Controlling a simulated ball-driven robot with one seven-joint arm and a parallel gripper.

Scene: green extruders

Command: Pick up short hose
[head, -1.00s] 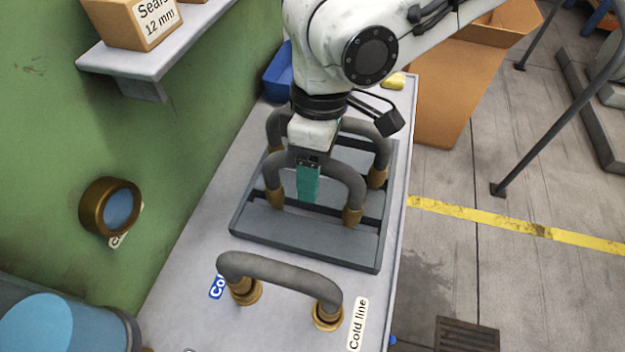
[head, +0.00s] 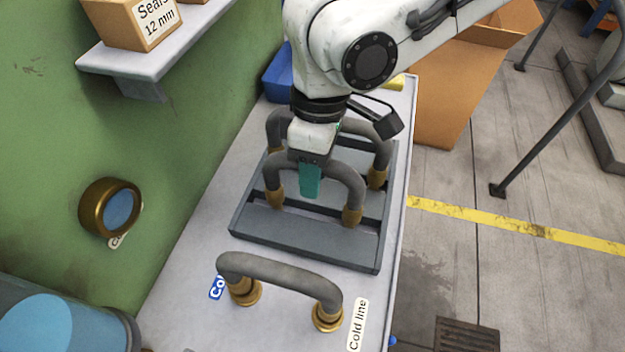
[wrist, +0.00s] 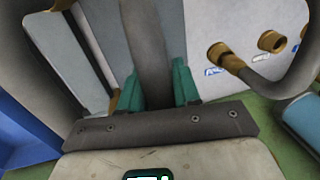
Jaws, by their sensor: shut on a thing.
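My gripper (head: 311,182) is shut on the short hose (head: 342,175), a grey arch with brass ends in the front part of the dark slotted tray (head: 300,232). The jaws grip it near the top of its bend. In the wrist view the hose (wrist: 148,50) passes between the two teal fingers (wrist: 158,92). Its brass ends still sit at the tray. A longer grey hose (head: 366,127) with brass ends stands behind it in the tray, partly hidden by my gripper and wrist.
Another grey hose (head: 280,271) bridges two brass ports in front of the tray, beside a "Cold line" label (head: 357,325). A green wall (head: 60,160) with a brass port (head: 110,207) and a shelf (head: 150,55) is at the left. A blue bin (head: 278,75) stands behind.

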